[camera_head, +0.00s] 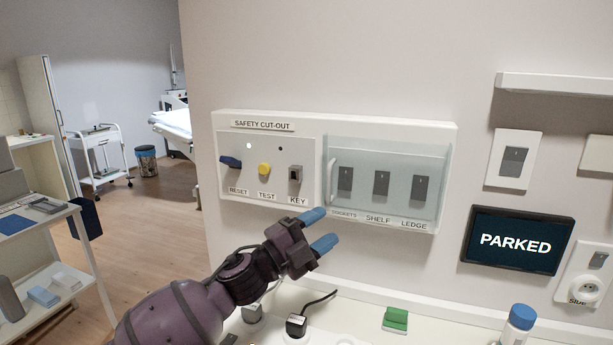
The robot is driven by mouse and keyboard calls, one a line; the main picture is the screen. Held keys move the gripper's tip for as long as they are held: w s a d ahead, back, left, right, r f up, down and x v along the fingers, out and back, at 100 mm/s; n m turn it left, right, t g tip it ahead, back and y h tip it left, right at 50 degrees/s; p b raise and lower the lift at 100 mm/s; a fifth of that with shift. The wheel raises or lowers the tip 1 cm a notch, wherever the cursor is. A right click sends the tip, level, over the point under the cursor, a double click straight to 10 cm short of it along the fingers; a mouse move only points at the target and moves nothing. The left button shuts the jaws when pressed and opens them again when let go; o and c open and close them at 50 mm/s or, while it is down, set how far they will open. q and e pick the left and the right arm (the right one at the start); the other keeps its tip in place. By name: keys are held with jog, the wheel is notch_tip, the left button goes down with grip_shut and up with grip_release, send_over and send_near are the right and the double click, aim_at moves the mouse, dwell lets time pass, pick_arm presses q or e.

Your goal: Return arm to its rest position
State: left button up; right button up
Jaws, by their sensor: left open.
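My left gripper (319,231) comes in from the lower left on a dark purple arm. Its two blue fingertips are spread apart with nothing between them. The upper fingertip shows just below the KEY switch and the lower edge of the white safety cut-out panel (226,124); I cannot tell whether it touches. The panel has a blue RESET knob (231,162), a yellow TEST button (264,169) and a KEY switch (295,174). A clear cover (400,158) lies over switches labelled SHELF, LEDGE and a partly hidden word. My right gripper is not in view.
A dark screen (515,240) reads PARKED. A worktop below holds a black plug with a cable (297,324), a green block (396,320) and a blue-capped bottle (517,326). A wall shelf (556,84) sticks out at upper right. Open floor (150,215) lies at left.

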pick_arm(q)
jog(key=s+a+f+n+t+y, duration=0.2)
jog(key=a+f+n+y, duration=0.2)
jog(key=a+f+n, duration=0.2)
jog(key=s+a+f+n+t+y, duration=0.1)
jog(key=s+a+f+n+y, duration=0.1)
jog(key=a+f+n+y, duration=0.3)
jog(key=s+a+f+n+t+y, duration=0.2)
jog(key=a+f+n+y, duration=0.2)
jog(key=a+f+n, duration=0.3)
jog(key=shift+s+a+f+n+t+y, duration=0.1)
jog(key=shift+a+f+n+t+y, duration=0.1)
jog(key=shift+f+n, duration=0.25)
jog(key=shift+s+a+f+n+t+y, duration=0.1)
jog(key=shift+f+n+y, duration=0.15)
jog(key=shift+f, duration=0.3)
jog(key=s+a+f+n+g+y, duration=0.2)
jog(key=s+a+f, duration=0.3)
jog(key=s+f, duration=0.4)
jog(key=s+a+f+n+g+y, duration=0.2)
jog(key=s+a+f, duration=0.4)
jog(key=s, duration=0.8)
notch_tip(320, 180, down, 4)
jog(key=shift+a+r+n+g+y, duration=0.15)
jog(key=shift+a+n+g+y, duration=0.3)
jog(key=shift+n, duration=0.65)
jog(key=shift+d, duration=0.2)
jog(key=shift+c, duration=0.8)
jog(key=shift+w, duration=0.15)
